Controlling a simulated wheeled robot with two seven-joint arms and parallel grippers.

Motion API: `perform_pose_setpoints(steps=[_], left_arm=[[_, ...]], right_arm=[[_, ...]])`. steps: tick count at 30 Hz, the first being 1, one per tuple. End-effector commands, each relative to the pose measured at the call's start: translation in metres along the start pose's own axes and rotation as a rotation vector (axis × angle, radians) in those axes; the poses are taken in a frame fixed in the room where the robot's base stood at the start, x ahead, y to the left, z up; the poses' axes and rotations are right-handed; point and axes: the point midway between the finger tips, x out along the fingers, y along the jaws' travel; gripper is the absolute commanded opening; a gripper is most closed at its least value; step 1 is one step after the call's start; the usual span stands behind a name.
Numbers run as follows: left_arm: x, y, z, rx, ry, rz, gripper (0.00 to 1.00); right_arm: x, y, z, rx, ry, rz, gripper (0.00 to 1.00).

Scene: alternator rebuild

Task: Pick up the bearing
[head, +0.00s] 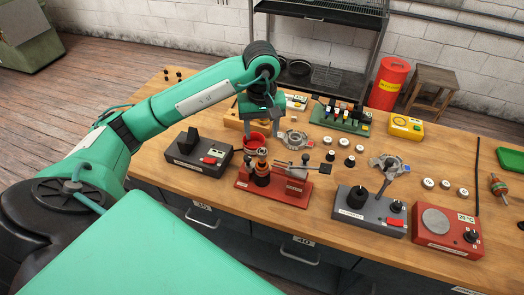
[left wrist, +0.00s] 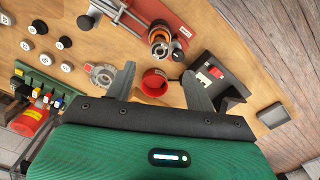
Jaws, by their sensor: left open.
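My left gripper (head: 262,134) is open and points down over the table, and its fingers also show in the left wrist view (left wrist: 159,72). A red round cup (head: 253,141) lies below and between the fingertips, and it shows as a red ring in the left wrist view (left wrist: 154,83). No object is held. Several small pale-topped round parts (head: 445,185) stand on the right of the table. I cannot tell for sure which part is the bearing. My right gripper is not in view.
A dark box with a red switch (head: 203,156) stands left of the red fixture. A metal housing (head: 293,140) lies close right of the gripper. A green rack (head: 340,122) is behind. Grey (head: 365,215) and red (head: 447,232) units line the front edge.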

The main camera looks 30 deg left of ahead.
Motion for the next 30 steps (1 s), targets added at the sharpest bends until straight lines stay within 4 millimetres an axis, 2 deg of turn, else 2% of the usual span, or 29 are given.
perform_pose_setpoints(steps=[11, 18, 24, 30], left_arm=[[0.020, 0.000, 0.002, 0.001, -0.002, -0.001, 0.54], [0.044, 0.001, 0.005, 0.000, -0.004, -0.001, 0.54], [0.063, 0.000, 0.004, 0.000, -0.001, 0.000, 0.54], [0.066, 0.001, 0.004, 0.001, 0.001, 0.001, 0.54]], right_arm=[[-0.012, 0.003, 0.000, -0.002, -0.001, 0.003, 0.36], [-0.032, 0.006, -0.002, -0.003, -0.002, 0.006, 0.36], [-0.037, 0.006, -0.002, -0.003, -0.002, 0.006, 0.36], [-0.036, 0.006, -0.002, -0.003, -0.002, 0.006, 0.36]])
